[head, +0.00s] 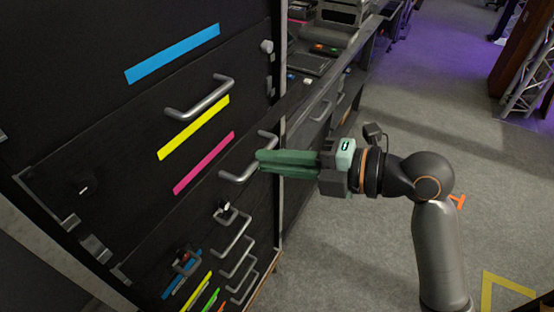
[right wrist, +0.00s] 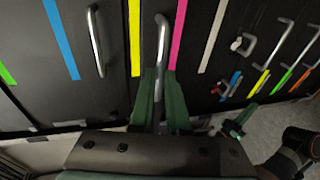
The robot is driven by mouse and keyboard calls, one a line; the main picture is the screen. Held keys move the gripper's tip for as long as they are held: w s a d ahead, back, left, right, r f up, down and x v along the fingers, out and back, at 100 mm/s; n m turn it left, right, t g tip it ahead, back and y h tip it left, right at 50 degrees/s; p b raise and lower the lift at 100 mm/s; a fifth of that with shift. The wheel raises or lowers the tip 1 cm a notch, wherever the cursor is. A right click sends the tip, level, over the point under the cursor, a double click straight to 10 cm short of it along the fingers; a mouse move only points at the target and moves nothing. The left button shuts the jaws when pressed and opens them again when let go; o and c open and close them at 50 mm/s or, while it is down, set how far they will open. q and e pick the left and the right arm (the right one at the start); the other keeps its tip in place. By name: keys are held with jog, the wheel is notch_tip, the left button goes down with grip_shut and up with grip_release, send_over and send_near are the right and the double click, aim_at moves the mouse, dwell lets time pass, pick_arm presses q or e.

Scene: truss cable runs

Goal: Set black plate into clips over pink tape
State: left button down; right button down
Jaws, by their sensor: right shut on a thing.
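My right gripper (head: 260,162) reaches in from the right, its green fingers shut on a grey bar handle (head: 235,176) at the dark front. The handle also stands between the fingers in the right wrist view (right wrist: 162,45). The black plate cannot be told apart from the equally black panels around it. The pink tape (head: 204,163) is a slanted strip just left of the held handle; it also shows in the right wrist view (right wrist: 179,35). What seems to be my left gripper (right wrist: 236,124) shows small at the lower right there; its opening is unclear. Metal brackets (head: 65,218) line the lower left edge.
Above are yellow tape (head: 193,127), another bar handle (head: 200,103) and blue tape (head: 172,54). Lower down are a white knob (head: 226,206) and several more handles. Grey floor (head: 340,250) is open at the right. A bench with equipment (head: 335,45) stands behind.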

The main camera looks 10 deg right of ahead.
aim_at(241, 148)
jog(key=shift+w+a+p, duration=0.25)
jog(key=shift+w+a, duration=0.55)
jog(key=shift+a, duration=0.3)
jog(key=shift+w+a+p, duration=0.25)
jog(key=shift+w+a, duration=0.5)
jog(key=shift+a, duration=0.3)
jog(key=shift+b+x, duration=0.3)
jog(key=shift+x, duration=1)
jog(key=shift+w+r, duration=0.15)
jog(key=shift+w, duration=0.05)
jog(key=shift+y+b, duration=0.4)
jog(key=shift+b, duration=0.75)
jog(key=shift+b, duration=0.5)
jog(key=shift+b, duration=0.4)
